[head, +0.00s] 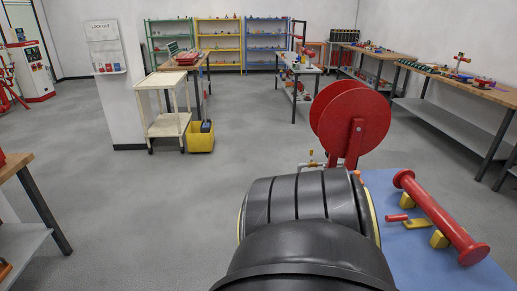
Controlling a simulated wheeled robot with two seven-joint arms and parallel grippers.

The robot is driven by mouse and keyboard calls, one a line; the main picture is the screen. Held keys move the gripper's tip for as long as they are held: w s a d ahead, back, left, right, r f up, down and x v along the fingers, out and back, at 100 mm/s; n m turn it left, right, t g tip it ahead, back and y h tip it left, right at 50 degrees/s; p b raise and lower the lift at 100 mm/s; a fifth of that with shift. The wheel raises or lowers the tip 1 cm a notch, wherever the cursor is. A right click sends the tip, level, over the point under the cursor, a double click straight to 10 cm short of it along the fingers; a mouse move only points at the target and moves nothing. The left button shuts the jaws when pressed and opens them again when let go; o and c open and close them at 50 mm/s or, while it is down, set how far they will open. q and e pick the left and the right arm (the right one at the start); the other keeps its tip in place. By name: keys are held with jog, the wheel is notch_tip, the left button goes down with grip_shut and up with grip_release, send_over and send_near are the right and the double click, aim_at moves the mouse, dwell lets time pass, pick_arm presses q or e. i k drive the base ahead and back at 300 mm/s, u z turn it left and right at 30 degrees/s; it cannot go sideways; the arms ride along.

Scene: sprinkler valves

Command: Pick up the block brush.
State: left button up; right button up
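I cannot make out the block brush for certain in the head view. A large black rounded part of my own arm fills the lower middle and hides part of the blue-topped work surface (408,259). Neither of my grippers shows, so I cannot see whether they are open or shut.
On the blue surface are a red flanged pipe (438,215), yellow blocks (439,239) and a small red-and-yellow piece (415,223). A red reel (358,118) stands behind. A cart (168,123) and yellow bucket (200,138) stand left. Benches line the right. Grey floor is open at left.

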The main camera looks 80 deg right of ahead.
aim_at(357, 172)
jog(key=z, duration=1.7)
